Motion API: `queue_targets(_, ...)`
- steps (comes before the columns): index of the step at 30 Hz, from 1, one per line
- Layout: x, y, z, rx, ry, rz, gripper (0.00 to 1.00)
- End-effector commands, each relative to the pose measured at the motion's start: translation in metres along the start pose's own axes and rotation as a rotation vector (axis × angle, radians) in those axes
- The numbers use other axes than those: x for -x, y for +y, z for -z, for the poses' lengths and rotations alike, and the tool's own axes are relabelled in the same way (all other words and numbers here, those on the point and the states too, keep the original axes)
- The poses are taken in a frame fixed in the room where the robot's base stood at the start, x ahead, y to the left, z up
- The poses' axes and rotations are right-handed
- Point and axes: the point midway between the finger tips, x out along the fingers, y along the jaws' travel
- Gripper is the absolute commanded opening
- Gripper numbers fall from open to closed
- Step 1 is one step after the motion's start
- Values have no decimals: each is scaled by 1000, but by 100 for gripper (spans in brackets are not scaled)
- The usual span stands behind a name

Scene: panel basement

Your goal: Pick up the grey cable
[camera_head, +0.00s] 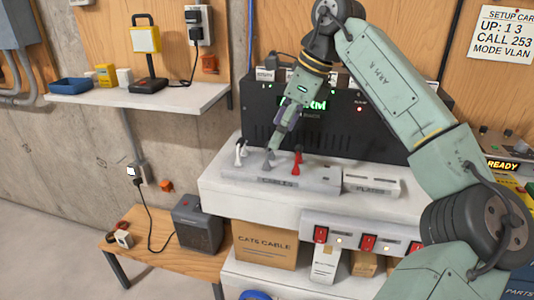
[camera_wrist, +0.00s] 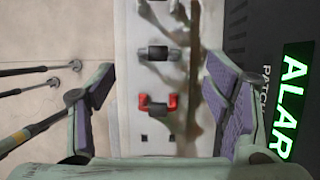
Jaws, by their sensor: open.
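The grey cable (camera_head: 267,160) stands in the holder marked CABLES (camera_head: 300,183), between a white cable (camera_head: 239,153) on the left and a red cable (camera_head: 297,160) on the right. In the wrist view the grey cable (camera_wrist: 158,53) shows end-on, ahead of the red cable (camera_wrist: 158,104). The white cable shows partly at that view's top edge. My gripper (camera_head: 277,143) is just above the grey cable in the head view and hides part of the area behind. In the wrist view my gripper (camera_wrist: 161,88) is open, with purple pads wide apart and nothing between them.
A black box with a green lit sign (camera_head: 330,125) stands close behind the holder. A holder marked PLATES (camera_head: 371,182) is to the right. Red switches (camera_head: 368,242) line the front below the white shelf (camera_head: 225,196). A cardboard box (camera_head: 264,247) sits underneath.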

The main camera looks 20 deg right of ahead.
Motion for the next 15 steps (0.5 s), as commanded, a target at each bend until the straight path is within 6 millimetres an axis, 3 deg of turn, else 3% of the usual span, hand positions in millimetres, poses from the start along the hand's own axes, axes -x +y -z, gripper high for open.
queue_targets(5,-12,1,-2,2,-1,-1,71)
queue_targets(15,-56,3,-6,2,-3,-2,71)
